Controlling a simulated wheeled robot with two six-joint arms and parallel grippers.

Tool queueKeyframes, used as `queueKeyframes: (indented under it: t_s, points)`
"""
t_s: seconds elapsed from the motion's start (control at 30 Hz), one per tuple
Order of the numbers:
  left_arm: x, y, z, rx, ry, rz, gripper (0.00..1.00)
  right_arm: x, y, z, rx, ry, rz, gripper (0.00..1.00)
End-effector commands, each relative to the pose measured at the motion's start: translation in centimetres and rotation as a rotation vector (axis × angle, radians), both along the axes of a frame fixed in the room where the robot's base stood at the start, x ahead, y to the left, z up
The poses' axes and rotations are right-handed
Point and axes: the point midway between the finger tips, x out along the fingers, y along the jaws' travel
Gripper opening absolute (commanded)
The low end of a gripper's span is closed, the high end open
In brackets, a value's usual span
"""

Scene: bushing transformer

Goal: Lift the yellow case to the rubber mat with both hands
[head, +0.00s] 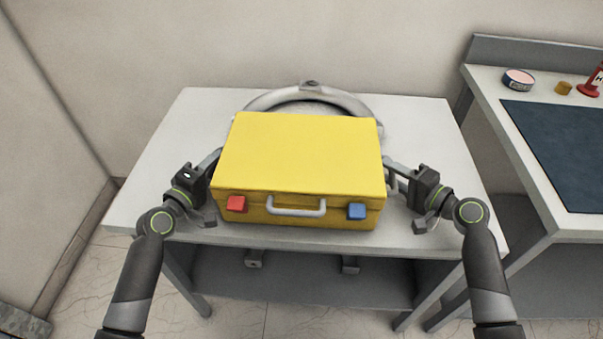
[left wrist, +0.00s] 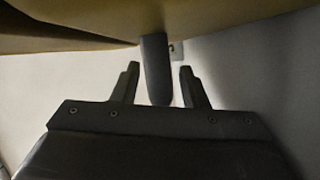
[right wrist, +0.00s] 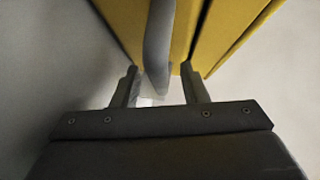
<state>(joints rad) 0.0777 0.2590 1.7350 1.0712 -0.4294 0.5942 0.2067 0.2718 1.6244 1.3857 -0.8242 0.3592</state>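The yellow case (head: 305,155) appears to rest flat on the grey-white table, its front handle, red latch and blue latch facing me. My left gripper (head: 210,162) is at its left side. In the left wrist view, a dark side handle (left wrist: 155,68) of the case lies between the open fingers, with gaps showing. My right gripper (head: 392,168) is at its right side. In the right wrist view, a grey side handle (right wrist: 157,50) lies between the open fingers, also with gaps. The dark blue mat (head: 570,150) lies on the bench at right.
A grey ring-shaped object (head: 310,92) is behind the case, partly hidden. The table (head: 160,150) has bare room left and right. On the right bench (head: 500,88) are a round tin (head: 518,80), a small orange-brown piece (head: 563,88) and a red object (head: 592,85). A floor gap separates the tables.

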Motion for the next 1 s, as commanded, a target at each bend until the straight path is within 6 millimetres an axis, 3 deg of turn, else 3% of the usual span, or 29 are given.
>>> queueKeyframes:
  t_s: [0.33, 0.63, 1.0]
  points:
    - [0.29, -0.13, -0.04, 0.000, 0.000, 0.000, 0.40, 0.23, 0.25, -0.05, 0.000, 0.000, 0.000, 0.40]
    - [0.26, -0.12, -0.04, -0.001, 0.000, 0.000, 0.02, 0.21, 0.23, -0.05, 0.000, 0.000, 0.000, 0.02]
    - [0.26, -0.10, -0.06, 0.000, 0.001, 0.000, 0.00, 0.20, 0.20, -0.07, -0.001, 0.001, 0.000, 0.00]
